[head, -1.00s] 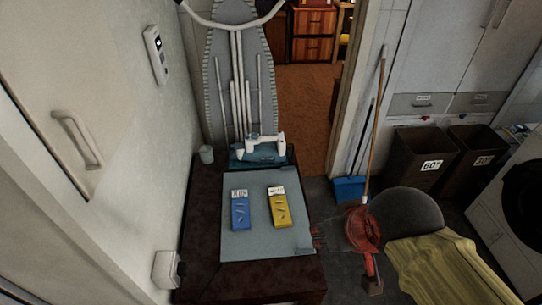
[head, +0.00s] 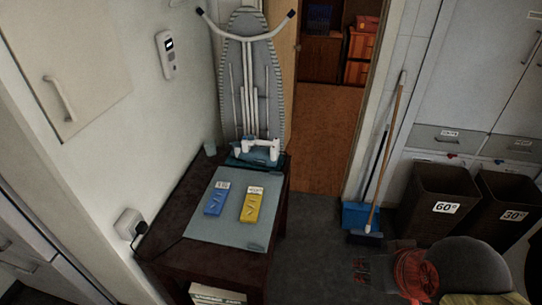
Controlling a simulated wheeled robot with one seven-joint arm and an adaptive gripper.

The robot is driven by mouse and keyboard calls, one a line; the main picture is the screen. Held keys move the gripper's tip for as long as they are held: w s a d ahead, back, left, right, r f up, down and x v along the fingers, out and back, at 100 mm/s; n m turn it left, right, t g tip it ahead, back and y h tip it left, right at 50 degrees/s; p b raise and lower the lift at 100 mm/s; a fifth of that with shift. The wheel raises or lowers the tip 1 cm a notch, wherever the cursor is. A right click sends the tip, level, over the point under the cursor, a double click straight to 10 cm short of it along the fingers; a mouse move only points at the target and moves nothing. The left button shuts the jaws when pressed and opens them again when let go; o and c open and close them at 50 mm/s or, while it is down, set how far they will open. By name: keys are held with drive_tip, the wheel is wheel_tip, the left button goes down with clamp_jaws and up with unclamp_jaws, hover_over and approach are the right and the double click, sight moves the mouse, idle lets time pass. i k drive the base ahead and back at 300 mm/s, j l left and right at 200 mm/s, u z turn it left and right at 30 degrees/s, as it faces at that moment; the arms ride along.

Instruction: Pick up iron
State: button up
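The iron (head: 257,152), white and teal, stands at the far end of the dark table in the head view, in front of the upright ironing board. My gripper (head: 360,271) is low at the right, over the grey floor and well away from the iron and table. Its small dark fingers look apart, with nothing between them. The red part behind them is my arm.
A broom (head: 386,150), blue dustpan (head: 356,215) and brown bins (head: 437,205) stand right. Floor beside the table is clear.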

sight(259, 156)
drive_tip(key=i+l, duration=0.25)
drive_tip(key=l, duration=0.15)
drive_tip(key=i+l+u, duration=0.1)
drive_tip(key=i+l, duration=0.45)
drive_tip(key=l, duration=0.25)
drive_tip(key=i+j, duration=0.25)
drive_tip(key=i, duration=0.15)
drive_tip(key=i+j+u, duration=0.1)
drive_tip(key=i+j, duration=0.15)
drive_tip(key=i, duration=0.2)
drive_tip(key=i+j, duration=0.2)
drive_tip(key=i, duration=0.2)
drive_tip(key=i+j+u, duration=0.15)
drive_tip(key=i, duration=0.25)
